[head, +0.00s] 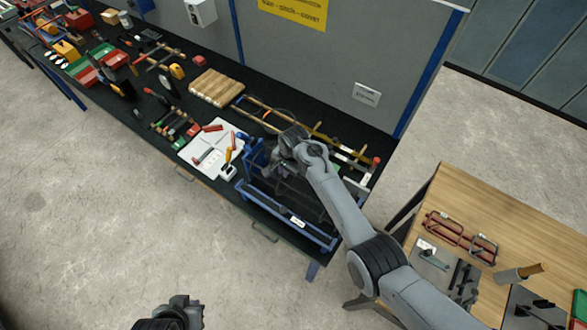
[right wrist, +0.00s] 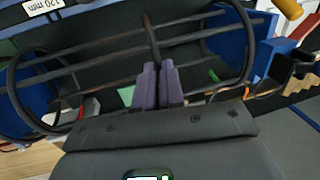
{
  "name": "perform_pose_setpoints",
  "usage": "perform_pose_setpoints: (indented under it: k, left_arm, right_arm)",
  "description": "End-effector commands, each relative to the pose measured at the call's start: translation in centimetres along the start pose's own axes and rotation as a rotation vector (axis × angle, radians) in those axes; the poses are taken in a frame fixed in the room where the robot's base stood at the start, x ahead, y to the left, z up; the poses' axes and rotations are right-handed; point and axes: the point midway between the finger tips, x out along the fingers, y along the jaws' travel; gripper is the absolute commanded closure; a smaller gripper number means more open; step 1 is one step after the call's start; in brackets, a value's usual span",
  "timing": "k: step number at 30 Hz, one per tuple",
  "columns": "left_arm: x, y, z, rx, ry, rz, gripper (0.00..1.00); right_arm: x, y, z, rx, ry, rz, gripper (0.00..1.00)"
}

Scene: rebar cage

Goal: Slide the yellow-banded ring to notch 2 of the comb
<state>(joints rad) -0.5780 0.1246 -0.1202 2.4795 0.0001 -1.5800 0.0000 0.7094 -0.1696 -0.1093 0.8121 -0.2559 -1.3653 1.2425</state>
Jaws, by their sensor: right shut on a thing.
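My right gripper (head: 285,168) reaches into the blue-framed rebar cage stand (head: 283,222) on the black bench. In the right wrist view its two purple-grey fingers (right wrist: 158,85) are closed together on a thin dark upright bar (right wrist: 150,38), which looks like part of a ring seen edge-on. No yellow band shows on it, as the fingers cover its lower part. Dark long bars (right wrist: 90,66) run across behind it. Other dark hoops stand to the left (right wrist: 14,82) and right (right wrist: 249,45). I cannot make out the comb notches. My left gripper (head: 183,310) is at the bottom edge, away from the bench.
A white tray (head: 190,156) with tools lies left of the stand, and a wooden slatted block (head: 217,88) behind it. Long yellowish bars (head: 335,143) lie behind the stand. A wooden table (head: 450,200) with red frames stands right. A "120 mm" label (right wrist: 42,5) is near the cage.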

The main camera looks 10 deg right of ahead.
Motion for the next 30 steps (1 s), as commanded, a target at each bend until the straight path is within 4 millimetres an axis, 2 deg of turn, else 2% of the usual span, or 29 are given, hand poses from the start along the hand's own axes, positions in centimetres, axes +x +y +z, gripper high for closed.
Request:
perform_pose_setpoints:
  k: [5, 6, 10, 22, 30]
  left_arm:
    - [-0.1, -0.1, 0.1, 0.003, -0.001, -0.002, 1.0]
    - [-0.1, -0.1, 0.1, 0.003, -0.001, -0.002, 1.0]
    - [-0.1, -0.1, 0.1, 0.002, -0.002, -0.002, 1.0]
    - [-0.1, 0.2, 0.0, -0.01, 0.0, 0.008, 1.0]
    - [-0.2, 0.2, -0.1, -0.01, 0.0, 0.008, 1.0]
  right_arm:
    - [0.0, 0.1, -0.1, 0.003, 0.001, 0.001, 1.0]
    - [0.0, 0.1, -0.1, 0.003, 0.001, 0.001, 0.86]
    - [0.0, 0.1, -0.1, 0.003, 0.001, 0.001, 0.66]
    - [-0.5, 0.1, -0.2, 0.004, 0.001, -0.001, 0.66]
    - [-3.7, 0.0, -0.1, 0.004, 0.002, -0.003, 0.66]
